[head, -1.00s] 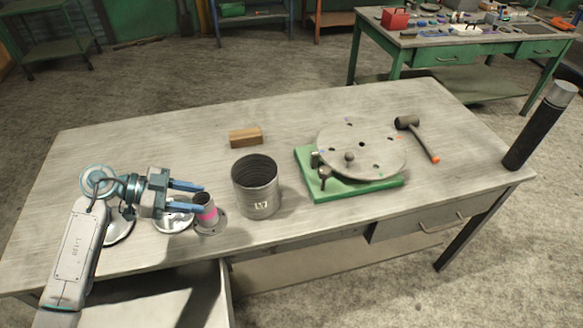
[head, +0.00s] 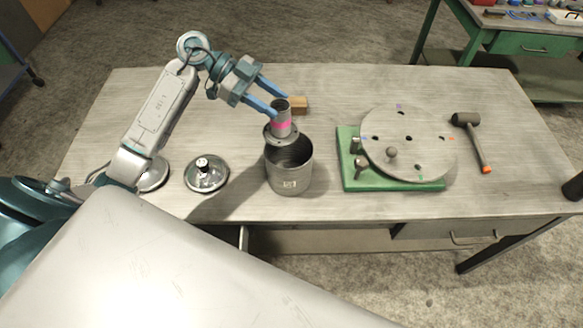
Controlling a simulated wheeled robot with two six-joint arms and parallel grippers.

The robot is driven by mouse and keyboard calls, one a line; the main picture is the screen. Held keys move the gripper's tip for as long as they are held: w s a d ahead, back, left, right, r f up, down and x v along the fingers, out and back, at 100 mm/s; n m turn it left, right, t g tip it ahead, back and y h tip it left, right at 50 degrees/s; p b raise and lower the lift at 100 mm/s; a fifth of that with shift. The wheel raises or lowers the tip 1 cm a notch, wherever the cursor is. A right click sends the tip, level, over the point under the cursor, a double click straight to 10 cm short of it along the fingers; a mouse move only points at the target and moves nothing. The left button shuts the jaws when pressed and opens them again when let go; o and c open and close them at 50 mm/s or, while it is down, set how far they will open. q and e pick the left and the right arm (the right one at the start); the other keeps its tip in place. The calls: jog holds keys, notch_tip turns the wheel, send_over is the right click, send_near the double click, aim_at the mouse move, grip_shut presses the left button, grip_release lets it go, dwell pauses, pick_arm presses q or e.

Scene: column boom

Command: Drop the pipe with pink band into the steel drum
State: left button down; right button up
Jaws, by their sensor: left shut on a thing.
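The pipe with the pink band (head: 282,124) is a short grey pipe with a flange at its lower end. My left gripper (head: 278,101) is shut on it near its top, with blue fingers on either side. The pipe is upright above the steel drum (head: 289,178), and its flange overlaps the far rim of the drum's mouth in the head view. I cannot tell how high the flange is above the rim. The drum is open, grey and ribbed inside, with a small label on its front. My right gripper is not in view.
A round grey disc (head: 409,155) with holes sits on a green base (head: 358,178) right of the drum. A mallet (head: 472,140) lies farther right. A wooden block (head: 299,105) is behind the drum.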

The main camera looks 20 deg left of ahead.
pick_arm(q)
notch_tip(320, 180, down, 4)
jog(key=b, duration=0.3)
jog(key=shift+w+f, duration=0.15)
jog(key=shift+f, duration=0.1)
jog(key=shift+r, duration=0.1)
jog(key=c, duration=0.7)
grip_release()
jog(key=shift+a+b, duration=0.35)
jog(key=shift+a, duration=0.15)
jog(key=b+v, duration=0.3)
jog(key=v, duration=0.7)
jog(key=shift+r+b, duration=0.15)
jog(key=shift+b, duration=0.15)
